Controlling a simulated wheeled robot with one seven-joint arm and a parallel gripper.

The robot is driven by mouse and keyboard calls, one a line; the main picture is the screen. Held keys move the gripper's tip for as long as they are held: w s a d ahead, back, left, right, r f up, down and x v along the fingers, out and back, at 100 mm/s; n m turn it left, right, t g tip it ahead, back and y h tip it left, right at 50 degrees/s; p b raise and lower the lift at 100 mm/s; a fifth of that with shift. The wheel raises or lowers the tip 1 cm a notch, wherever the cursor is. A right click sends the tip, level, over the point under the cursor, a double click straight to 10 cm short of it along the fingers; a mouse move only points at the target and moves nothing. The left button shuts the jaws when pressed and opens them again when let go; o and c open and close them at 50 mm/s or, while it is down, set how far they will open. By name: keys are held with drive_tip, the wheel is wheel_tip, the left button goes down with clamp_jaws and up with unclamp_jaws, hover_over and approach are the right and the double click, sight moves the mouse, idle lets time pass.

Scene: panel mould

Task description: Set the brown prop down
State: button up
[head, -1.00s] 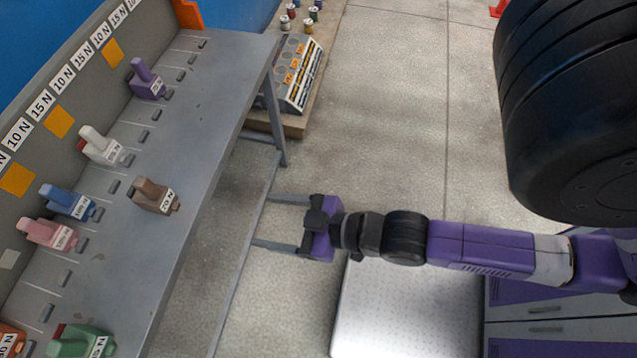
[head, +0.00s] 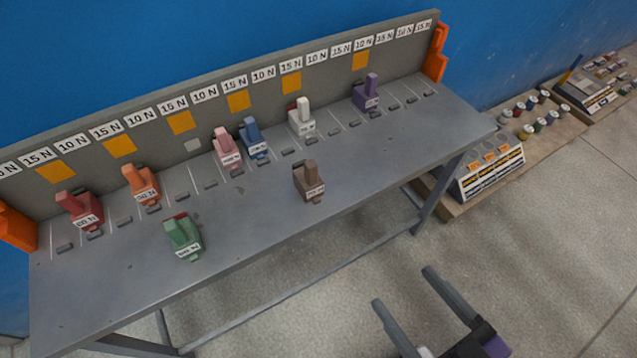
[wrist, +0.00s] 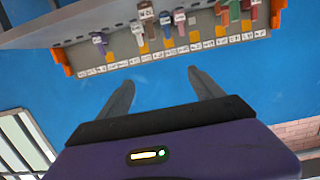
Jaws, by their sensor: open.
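The brown prop (head: 309,181) stands on the grey bench (head: 270,225), near its front edge and right of the middle, with a white label on its front. It is apart from the row of other props. My gripper (head: 404,290) is at the lower right of the head view, in front of the bench and away from the prop. Its two fingers are spread with nothing between them. In the wrist view my gripper (wrist: 162,85) also shows open and empty, with the bench's label strip and several props beyond it.
Along the bench's back stand red (head: 80,210), orange (head: 141,184), pink (head: 226,149), blue (head: 253,139), white (head: 302,117) and purple (head: 367,93) props. A green prop (head: 183,238) stands nearer the front. A low wooden platform (head: 560,135) with small jars is at right.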

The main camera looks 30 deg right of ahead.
hover_over(317, 188)
drive_tip(key=s, duration=0.6)
wheel_tip(317, 188, down, 8)
drive_tip(key=f, duration=0.2)
drive_tip(key=w+f+g, duration=0.1)
drive_tip(key=f, duration=0.2)
drive_tip(key=w+f+g, duration=0.1)
drive_tip(key=f, duration=0.1)
drive_tip(key=shift+w+f+b, duration=0.15)
drive_tip(key=shift+b, duration=0.25)
drive_tip(key=shift+w+f+g, duration=0.1)
drive_tip(key=shift+f+g, duration=0.05)
drive_tip(key=shift+g, duration=0.15)
drive_tip(key=shift+a+r+p+x, duration=0.15)
drive_tip(key=shift+p+x, duration=0.2)
drive_tip(key=shift+x, duration=1.5)
drive_tip(key=shift+a+r+p+x, duration=0.1)
drive_tip(key=shift+p+x, duration=0.25)
drive_tip(key=shift+x, duration=1.55)
drive_tip(key=shift+w+r, duration=0.1)
clamp_jaws()
